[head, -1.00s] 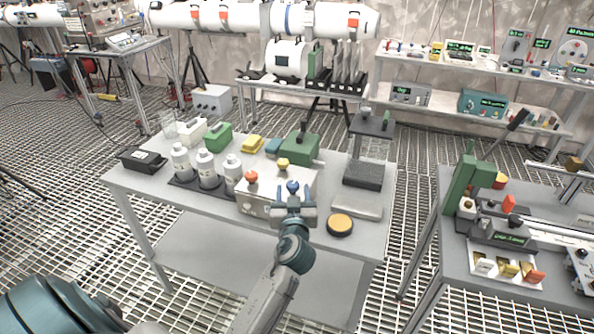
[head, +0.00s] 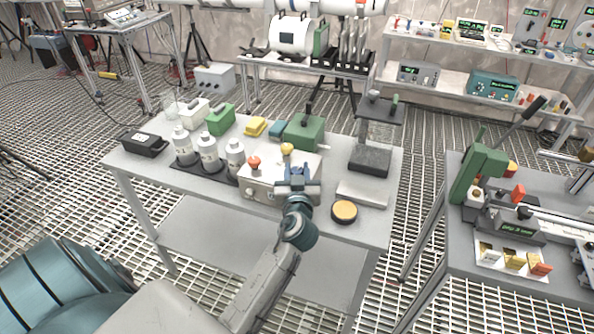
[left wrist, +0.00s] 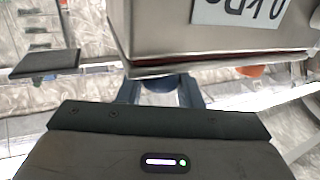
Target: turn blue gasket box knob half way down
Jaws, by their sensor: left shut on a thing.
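The gasket box (head: 258,182) is a pale metal box near the front edge of the middle table. It carries a red knob (head: 254,162) and a yellow knob (head: 287,149). The blue knob is mostly covered by my left gripper (head: 296,173) in the head view. In the left wrist view, the blue knob (left wrist: 160,84) sits between my left gripper's two fingers, beside the box wall (left wrist: 150,30) with its printed label. My left gripper is shut on the blue knob. The knob's turn angle cannot be read. My right gripper is not in view.
White bottles (head: 208,150) stand left of the box and a green case (head: 304,132) behind it. A yellow-topped disc (head: 344,211) and a flat grey plate (head: 362,194) lie to the right. A press stand (head: 371,158) stands at the back right.

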